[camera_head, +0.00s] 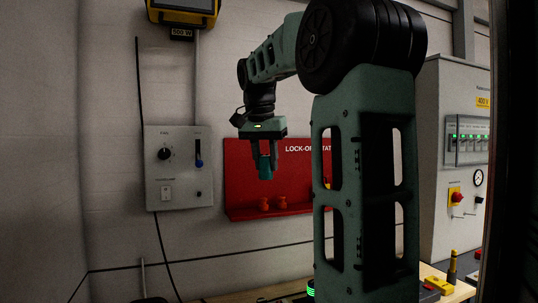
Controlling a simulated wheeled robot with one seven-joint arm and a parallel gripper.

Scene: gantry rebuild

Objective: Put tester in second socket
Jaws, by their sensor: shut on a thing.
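My gripper (266,176) hangs pointing down in front of the red lock-out board, left of my arm's upright link. I cannot make out the second socket; my arm hides part of the bench.
The red lock-out board (242,178) carries orange-red pieces (265,204) on its ledge. A grey wall panel (178,200) with a knob and blue lever is to its left. A grey cabinet (437,190) stands right. The wooden bench (463,291) is partly visible below.

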